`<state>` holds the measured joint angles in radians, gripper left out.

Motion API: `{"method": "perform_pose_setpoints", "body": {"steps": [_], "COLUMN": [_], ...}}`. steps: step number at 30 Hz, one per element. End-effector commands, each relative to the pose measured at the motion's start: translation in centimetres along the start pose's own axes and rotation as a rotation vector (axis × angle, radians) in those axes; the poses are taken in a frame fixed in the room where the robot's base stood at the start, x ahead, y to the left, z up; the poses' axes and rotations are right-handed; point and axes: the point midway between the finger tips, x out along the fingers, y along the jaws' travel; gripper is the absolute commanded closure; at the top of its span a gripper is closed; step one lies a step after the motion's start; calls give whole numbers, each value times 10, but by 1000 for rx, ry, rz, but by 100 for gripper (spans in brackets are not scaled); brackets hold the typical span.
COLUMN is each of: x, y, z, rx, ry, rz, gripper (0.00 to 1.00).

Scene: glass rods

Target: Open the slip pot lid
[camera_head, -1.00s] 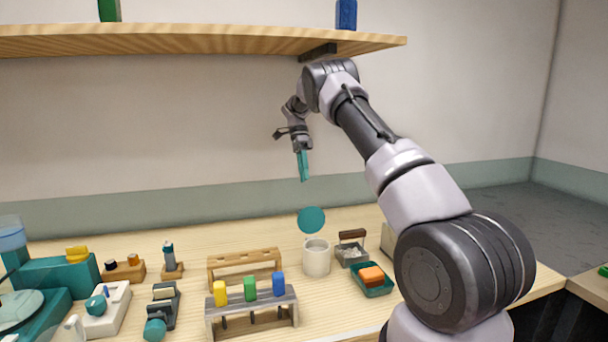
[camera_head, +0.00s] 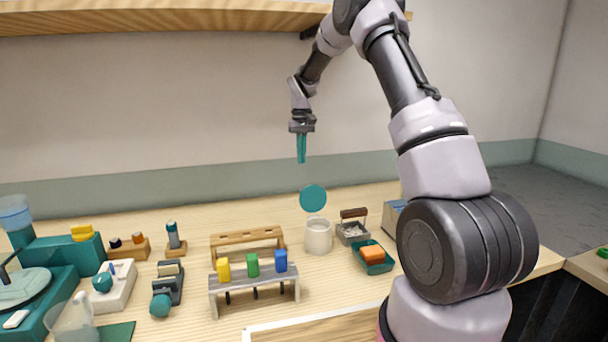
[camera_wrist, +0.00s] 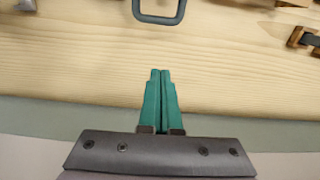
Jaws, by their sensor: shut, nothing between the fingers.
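The slip pot (camera_head: 318,236) is a white cylinder on the bench, at the centre of the head view. Its round teal lid (camera_head: 313,198) stands tipped up at the pot's back edge, its flat face toward the camera, so the pot's mouth is uncovered. My gripper (camera_head: 301,162) hangs above and behind the lid, pointing down and clear of it. Its teal fingers are together with nothing between them, as the wrist view (camera_wrist: 160,72) also shows. The pot and lid cannot be made out in the wrist view.
A grey rack (camera_head: 254,290) with yellow, green and blue pieces stands left of the pot, a wooden rack (camera_head: 247,236) behind it. A teal tray (camera_head: 374,266) with an orange block and a wood-handled caddy (camera_head: 352,233) are to the right. A shelf (camera_head: 160,17) runs overhead.

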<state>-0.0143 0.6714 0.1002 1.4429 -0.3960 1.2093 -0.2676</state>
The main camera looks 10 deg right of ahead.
Motion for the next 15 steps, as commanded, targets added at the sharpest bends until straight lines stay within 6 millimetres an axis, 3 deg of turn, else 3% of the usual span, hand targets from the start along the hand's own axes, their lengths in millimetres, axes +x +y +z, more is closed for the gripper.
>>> {"method": "perform_pose_setpoints", "body": {"steps": [15], "x": [99], "y": [1], "z": [1], "rx": [4], "ry": [-6], "rz": [0], "gripper": [100]}}
